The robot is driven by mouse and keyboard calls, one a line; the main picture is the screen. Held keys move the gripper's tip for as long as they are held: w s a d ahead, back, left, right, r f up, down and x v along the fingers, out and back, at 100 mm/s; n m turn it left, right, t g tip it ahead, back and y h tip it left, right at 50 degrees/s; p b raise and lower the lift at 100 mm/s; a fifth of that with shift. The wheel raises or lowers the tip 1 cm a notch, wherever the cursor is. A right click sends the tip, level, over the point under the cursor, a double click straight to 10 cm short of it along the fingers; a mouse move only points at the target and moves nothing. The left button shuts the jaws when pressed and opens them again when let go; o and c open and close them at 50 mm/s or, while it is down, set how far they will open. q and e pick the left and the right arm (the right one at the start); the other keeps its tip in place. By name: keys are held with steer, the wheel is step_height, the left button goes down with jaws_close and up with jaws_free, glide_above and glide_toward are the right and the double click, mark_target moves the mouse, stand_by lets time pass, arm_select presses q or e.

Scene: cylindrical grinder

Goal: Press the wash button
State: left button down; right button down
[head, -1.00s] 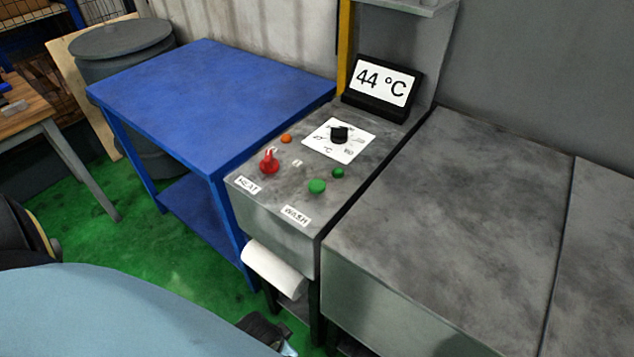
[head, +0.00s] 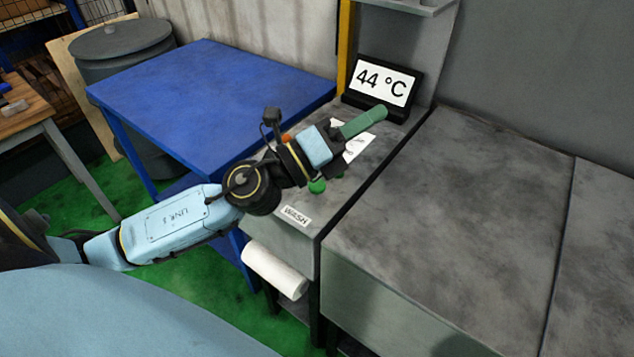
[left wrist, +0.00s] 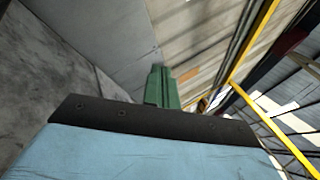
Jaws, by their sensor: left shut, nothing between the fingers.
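The wash button is on the grey control panel, just behind the WASH label (head: 295,216). Two green knobs were there earlier; now the larger green button (head: 317,187) shows just below my left gripper and the smaller one is mostly covered. My left gripper (head: 380,112) reaches over the panel from the left, its green fingers together and empty, pointing to the back right toward the display. In the left wrist view its green fingers (left wrist: 162,87) are together, with nothing at the tips. The red heat knob and its label are hidden behind my arm. My right gripper is not in view.
A black-framed display (head: 384,84) reading 44 °C stands at the back of the panel. A blue table (head: 215,95) is to the left. A broad grey metal surface (head: 450,210) lies clear to the right. A white paper roll (head: 274,270) hangs below the panel front.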

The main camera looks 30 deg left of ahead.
arm_select(q)
step_height(320, 180, down, 6)
steer(key=m+g, duration=0.9)
steer(key=m, duration=0.7)
steer(key=w+a+f+m+y, duration=0.1)
steer(key=a+f+y, duration=0.1)
steer(key=a, duration=0.4)
steer(key=w+a+f+m+g+y, duration=0.1)
steer(key=w+a+f+m+y, duration=0.1)
steer(key=a+y, duration=0.3)
steer(key=shift+w+a+f+y, duration=0.15)
steer(key=shift+a+f+y, duration=0.15)
steer(key=shift+a, duration=0.3)
